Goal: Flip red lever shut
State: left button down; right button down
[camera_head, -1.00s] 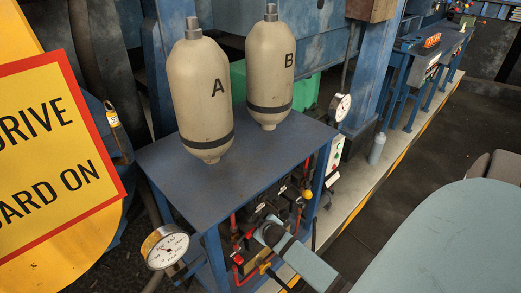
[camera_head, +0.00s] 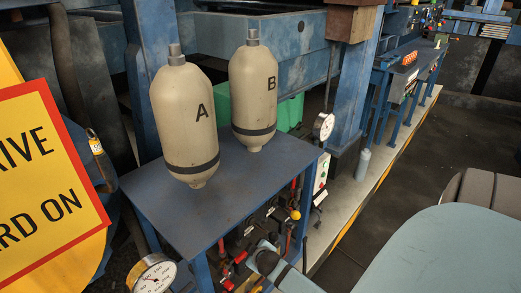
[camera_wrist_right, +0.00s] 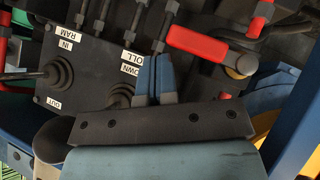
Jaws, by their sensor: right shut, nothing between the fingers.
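A red lever handle (camera_wrist_right: 197,43) lies at upper right in the right wrist view, beside a brass-coloured fitting (camera_wrist_right: 241,67). My right gripper (camera_wrist_right: 155,62) is shut and empty, its blue fingers pointing at the dark valve panel (camera_wrist_right: 90,70), left of and below this handle, with a visible gap between them. More red parts show at the left edge (camera_wrist_right: 12,45) and top (camera_wrist_right: 263,10). I cannot tell which one the task means. In the head view, small red handles (camera_head: 240,257) sit under the blue table, close to my right wrist. My left gripper is not in view.
Two cream tanks, A (camera_head: 185,125) and B (camera_head: 254,95), stand on the blue table (camera_head: 225,200) above the valves. Gauges (camera_head: 153,277) (camera_head: 323,126) flank it. Black-booted levers (camera_wrist_right: 58,72) and hoses crowd the panel.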

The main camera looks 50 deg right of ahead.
jog(key=v, duration=1.1)
jog(key=shift+a+r, duration=0.15)
